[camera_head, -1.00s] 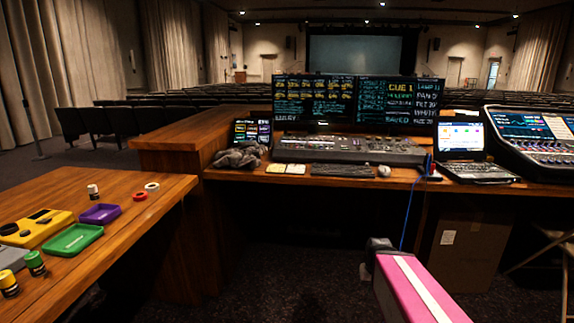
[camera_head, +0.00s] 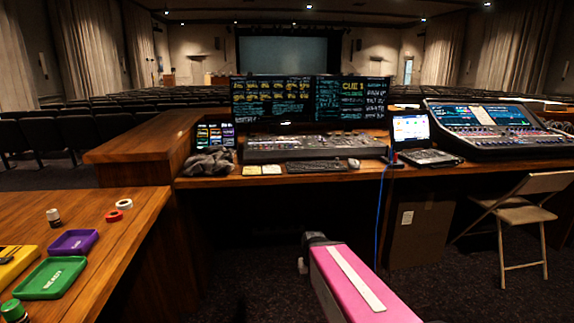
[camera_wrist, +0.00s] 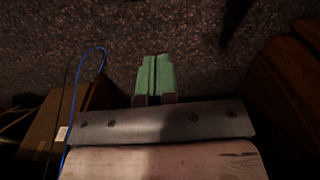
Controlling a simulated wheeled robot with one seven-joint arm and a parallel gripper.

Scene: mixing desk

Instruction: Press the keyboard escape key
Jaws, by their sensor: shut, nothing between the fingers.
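The black keyboard (camera_head: 318,165) lies near the front edge of the mixing desk (camera_head: 215,183), below the two dark monitors. Its single keys, the escape key among them, are too small to tell apart in the head view. My gripper shows in the wrist view (camera_wrist: 153,78) with its two green fingertips together and nothing between them. It hangs above the dark carpet, and the keyboard is not in the wrist view. In the head view my pink arm reaches up from the bottom, short of the desk front, with the fingers not clearly seen.
A mouse (camera_head: 353,163) sits right of the keyboard, yellow notes (camera_head: 262,170) left, and a mixing console (camera_head: 315,146) behind. A blue cable (camera_head: 380,215) hangs from the desk edge. A cardboard box (camera_head: 420,228) and a folding chair (camera_head: 520,215) stand right. A wooden side table (camera_head: 110,255) is left.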

